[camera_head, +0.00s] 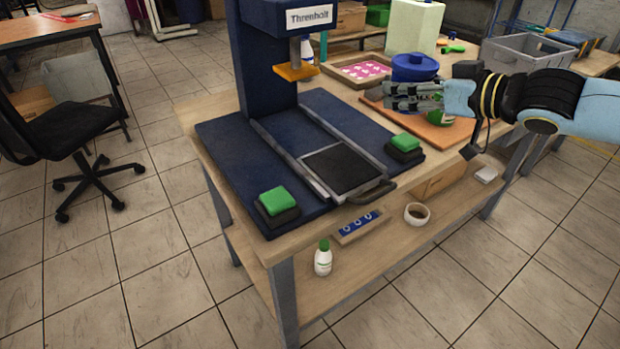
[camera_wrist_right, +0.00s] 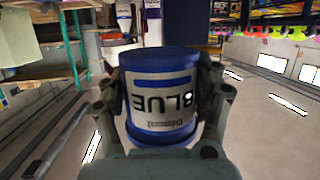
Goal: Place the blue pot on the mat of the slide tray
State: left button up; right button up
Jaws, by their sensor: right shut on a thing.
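The slide tray (camera_head: 302,171) lies on the dark blue press base at the near side of the bench, with its handle towards the front right. Its black mat (camera_head: 343,168) is bare. My right gripper (camera_head: 402,96) comes in from the right above the back right of the bench, well apart from the mat. In the right wrist view its fingers are shut around the blue pot (camera_wrist_right: 160,92), whose white label reads BLUE. In the head view the pot's blue top (camera_head: 414,67) shows behind the fingers, which hide its lower part. My left gripper is out of view.
The press column (camera_head: 262,60) with an orange plate (camera_head: 296,72) stands left of the gripper. Two green pads (camera_head: 279,200) (camera_head: 404,141) sit on black blocks beside the tray. A tray with a pink dotted sheet (camera_head: 362,70) and a grey crate (camera_head: 525,58) are behind.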

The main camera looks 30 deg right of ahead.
jog(key=shift+w+a+r, duration=0.1)
jog(key=shift+a, duration=0.2)
jog(key=w+a+f+b, duration=0.1)
jog(key=a+f+b, duration=0.3)
jog(key=a+b, duration=0.15)
jog(key=b, duration=0.4)
send_over(341, 166)
notch_tip(341, 166, down, 3)
jog(key=shift+r, duration=0.1)
jog(key=shift+w+f+b, duration=0.1)
jog(key=shift+f+b, duration=0.55)
jog(key=shift+f, duration=1.35)
jog(key=shift+f, duration=0.1)
jog(key=o, duration=1.4)
